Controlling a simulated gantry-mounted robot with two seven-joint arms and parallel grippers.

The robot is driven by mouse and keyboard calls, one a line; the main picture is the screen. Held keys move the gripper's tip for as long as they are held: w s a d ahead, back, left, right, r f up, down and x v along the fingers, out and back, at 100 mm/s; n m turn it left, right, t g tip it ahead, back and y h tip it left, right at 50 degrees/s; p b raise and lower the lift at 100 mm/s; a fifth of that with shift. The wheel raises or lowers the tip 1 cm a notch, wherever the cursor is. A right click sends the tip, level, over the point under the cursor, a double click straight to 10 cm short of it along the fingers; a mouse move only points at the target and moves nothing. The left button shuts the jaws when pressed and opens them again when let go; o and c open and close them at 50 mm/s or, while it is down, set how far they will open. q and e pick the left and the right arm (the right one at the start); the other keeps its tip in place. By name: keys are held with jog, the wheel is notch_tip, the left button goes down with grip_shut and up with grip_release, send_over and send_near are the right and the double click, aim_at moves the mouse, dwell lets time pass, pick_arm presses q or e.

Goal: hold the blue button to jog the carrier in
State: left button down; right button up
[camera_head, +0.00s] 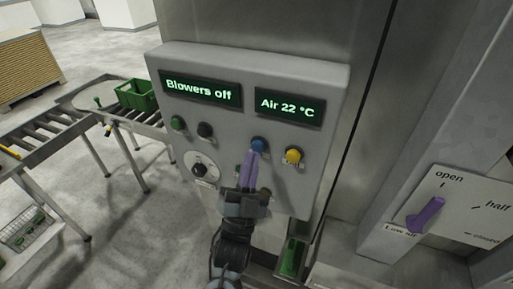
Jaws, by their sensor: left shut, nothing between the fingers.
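The blue button (258,144) is on a grey control panel (228,185), between a black button (205,130) and a yellow button (293,155). My left gripper (254,155) is shut and empty, with its purple fingers pointing up at the panel. The fingertips overlap the lower edge of the blue button in this view; I cannot tell whether they touch it. The carrier cannot be made out. My right gripper is not in view.
The panel displays read "Blowers off" (201,89) and "Air 22 °C" (287,106). A green button (177,123) and a dial (199,168) are at left. A purple lever (426,214) is at right. A roller conveyor (45,137) holds a green crate (135,94).

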pick_arm(q)
jog(key=shift+w+d, duration=0.1)
jog(key=shift+w, duration=0.15)
jog(key=shift+w+d+b, duration=0.2)
jog(key=shift+w+b, duration=0.1)
jog(key=shift+w, duration=0.15)
dwell(0.8)
jog(key=shift+s, duration=0.1)
dwell(5.2)
jog(key=shift+s+a+p, duration=0.4)
jog(key=shift+s, duration=0.35)
jog(key=shift+s, duration=0.1)
jog(key=shift+s+a+p, duration=0.25)
jog(key=shift+s+a, duration=0.1)
jog(key=shift+s, duration=0.35)
jog(key=shift+s+a+p, duration=0.3)
jog(key=shift+s+a, duration=0.1)
jog(key=shift+s, duration=0.35)
jog(key=shift+s+a+p, duration=0.25)
jog(key=shift+s+a, duration=0.1)
jog(key=shift+s, duration=0.35)
